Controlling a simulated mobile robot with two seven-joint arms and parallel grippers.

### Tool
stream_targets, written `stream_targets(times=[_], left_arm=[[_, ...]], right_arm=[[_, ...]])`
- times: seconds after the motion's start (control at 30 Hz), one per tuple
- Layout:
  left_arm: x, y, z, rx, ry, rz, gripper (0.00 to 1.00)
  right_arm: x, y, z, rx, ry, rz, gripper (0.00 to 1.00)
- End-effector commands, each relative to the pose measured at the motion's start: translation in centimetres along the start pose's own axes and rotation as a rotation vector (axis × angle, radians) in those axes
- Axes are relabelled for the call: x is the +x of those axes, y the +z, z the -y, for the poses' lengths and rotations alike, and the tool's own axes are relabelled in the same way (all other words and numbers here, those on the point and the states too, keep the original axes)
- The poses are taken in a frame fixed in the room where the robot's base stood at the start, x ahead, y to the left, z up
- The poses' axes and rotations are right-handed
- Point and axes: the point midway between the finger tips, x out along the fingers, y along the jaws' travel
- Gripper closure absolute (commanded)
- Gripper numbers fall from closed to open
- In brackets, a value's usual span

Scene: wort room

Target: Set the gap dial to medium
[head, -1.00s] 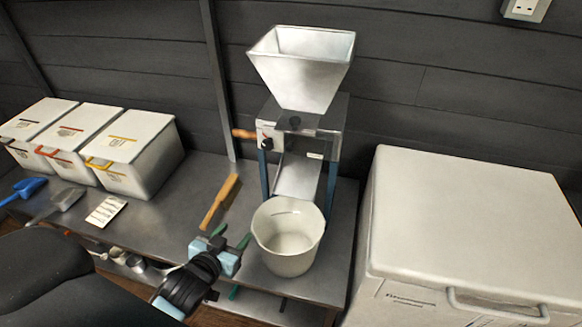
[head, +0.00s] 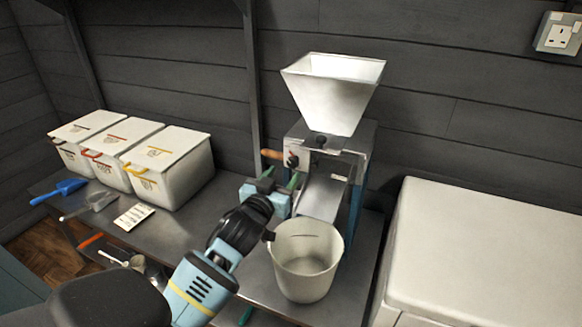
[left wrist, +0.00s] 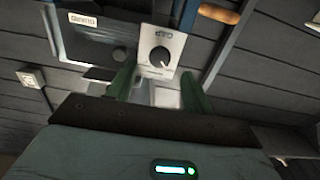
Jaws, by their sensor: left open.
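The gap dial (head: 292,160) is a black knob on a pale plate on the front left of the mill (head: 362,140). My left gripper (head: 281,177) is open just below and in front of the dial, with empty green fingers. In the left wrist view the dial shows between and beyond the left gripper's fingertips (left wrist: 158,68), apart from them. My right gripper is not in view.
A white bucket (head: 306,262) stands under the mill's chute (head: 322,196), close to my left gripper. The mill's wooden handle (head: 272,154) sticks out left beside the dial. Lidded bins (head: 178,170), scoops and a card (head: 134,217) are on the bench's left. A white chest (head: 480,245) stands right.

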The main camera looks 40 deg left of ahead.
Motion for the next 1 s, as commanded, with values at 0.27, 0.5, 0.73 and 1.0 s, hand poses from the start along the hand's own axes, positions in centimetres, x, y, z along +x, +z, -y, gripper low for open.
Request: stream_targets(times=[0.27, 0.5, 0.73, 1.0], left_arm=[[3.9, 0.0, 0.0, 0.0, 0.0, -0.001, 0.48], [5.3, 0.0, 0.0, 0.001, 0.001, -0.001, 0.48], [5.4, 0.0, 0.0, 0.001, 0.001, -0.001, 0.48], [5.3, 0.0, 0.0, 0.0, 0.001, 0.0, 0.77]], right_arm=[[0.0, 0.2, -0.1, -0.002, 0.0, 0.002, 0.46], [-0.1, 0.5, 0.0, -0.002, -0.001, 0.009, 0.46], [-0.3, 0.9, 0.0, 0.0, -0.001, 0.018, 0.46], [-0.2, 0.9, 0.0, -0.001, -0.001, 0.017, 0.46]])
